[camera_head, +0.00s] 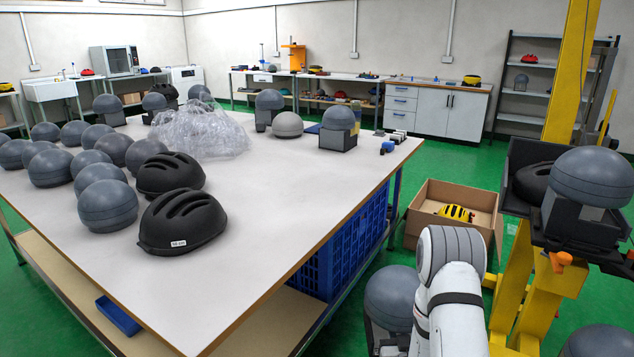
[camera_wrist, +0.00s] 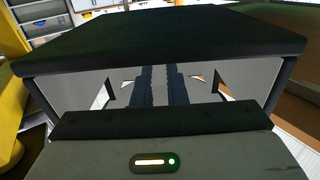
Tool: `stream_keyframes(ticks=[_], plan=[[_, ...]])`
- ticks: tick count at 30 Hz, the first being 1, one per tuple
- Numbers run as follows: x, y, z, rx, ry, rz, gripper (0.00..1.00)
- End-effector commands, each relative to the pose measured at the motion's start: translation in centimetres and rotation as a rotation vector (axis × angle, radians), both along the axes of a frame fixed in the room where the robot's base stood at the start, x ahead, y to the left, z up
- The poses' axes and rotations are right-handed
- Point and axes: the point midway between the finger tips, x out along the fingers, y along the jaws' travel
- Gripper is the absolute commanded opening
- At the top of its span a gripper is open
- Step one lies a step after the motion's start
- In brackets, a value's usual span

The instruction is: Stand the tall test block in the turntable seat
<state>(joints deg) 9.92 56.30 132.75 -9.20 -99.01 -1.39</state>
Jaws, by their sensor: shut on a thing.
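The exact grip is hard to see. In the head view my gripper and the held block cannot be made out. I cannot tell the turntable seat surely in either view.
A yellow tower (camera_head: 571,70) stands at the right, with a grey headform (camera_head: 592,177) on a dark mount. A cardboard box (camera_head: 482,195) with a yellow helmet is behind my arm. The white table (camera_head: 262,195) at left holds headforms, black helmets and clear plastic. Green floor is free behind.

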Motion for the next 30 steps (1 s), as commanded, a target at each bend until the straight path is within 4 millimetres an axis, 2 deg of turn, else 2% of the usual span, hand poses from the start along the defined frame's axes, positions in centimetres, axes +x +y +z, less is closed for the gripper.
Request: stream_keyframes(ticks=[1, 3, 12, 22, 30], plan=[[0.5, 1.2, 0.5, -0.001, -0.007, 0.008, 0.00], [1.0, 2.4, 0.7, -0.001, -0.007, 0.010, 0.00], [2.2, 6.0, 1.5, 0.000, -0.007, 0.017, 0.00], [2.2, 5.9, 5.1, -0.001, -0.006, 0.014, 0.00], [2.2, 5.8, 10.3, -0.001, -0.006, 0.015, 0.00]])
